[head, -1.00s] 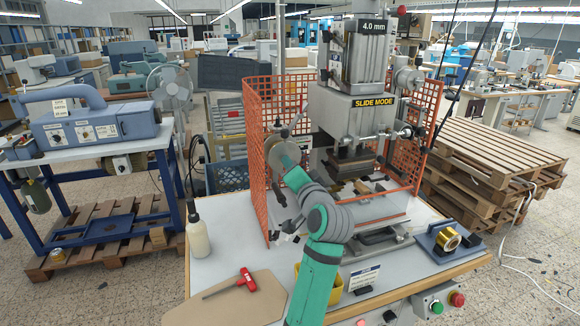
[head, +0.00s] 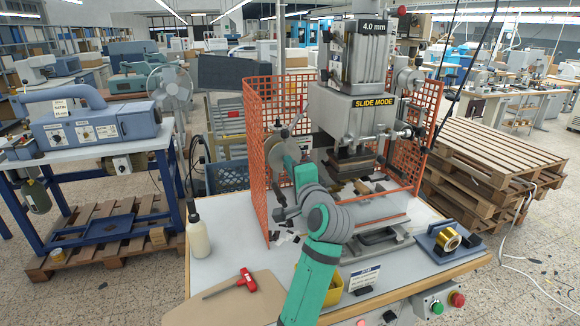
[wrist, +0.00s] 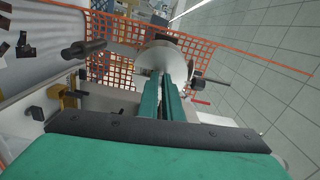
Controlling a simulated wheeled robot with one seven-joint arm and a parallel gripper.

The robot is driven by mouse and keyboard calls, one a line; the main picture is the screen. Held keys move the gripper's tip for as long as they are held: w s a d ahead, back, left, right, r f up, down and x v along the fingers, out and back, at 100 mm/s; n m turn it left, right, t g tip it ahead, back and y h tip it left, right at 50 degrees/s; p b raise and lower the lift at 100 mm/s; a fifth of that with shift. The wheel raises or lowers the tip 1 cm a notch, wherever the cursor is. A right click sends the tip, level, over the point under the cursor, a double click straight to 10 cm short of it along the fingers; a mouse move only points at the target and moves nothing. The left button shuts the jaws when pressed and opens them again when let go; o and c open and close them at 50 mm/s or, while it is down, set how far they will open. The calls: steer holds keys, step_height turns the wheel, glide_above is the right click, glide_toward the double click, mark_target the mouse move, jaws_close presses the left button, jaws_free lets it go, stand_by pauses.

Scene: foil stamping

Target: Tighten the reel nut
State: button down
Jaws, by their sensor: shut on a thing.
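A pale round reel disc (wrist: 160,57) is at the upper middle of the wrist view, beside the orange mesh guard. The fingers are shut on the reel nut at the disc's centre. The nut itself is hidden between the fingertips, so its seating cannot be told.
The orange mesh guard (head: 258,120) stands around the stamping press (head: 345,112), close to my arm. A white bottle (head: 198,238), a red-handled tool (head: 247,279), a yellow bin (head: 333,292) and a gold foil roll (head: 447,239) are on the table.

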steer(key=shift+f, duration=0.1)
steer(key=c, duration=1.9)
jaws_free()
steer(key=shift+c, duration=0.2)
steer(key=shift+s, duration=0.1)
steer(key=v, duration=1)
steer(key=shift+s+d, duration=0.15)
steer(key=shift+s, duration=0.2)
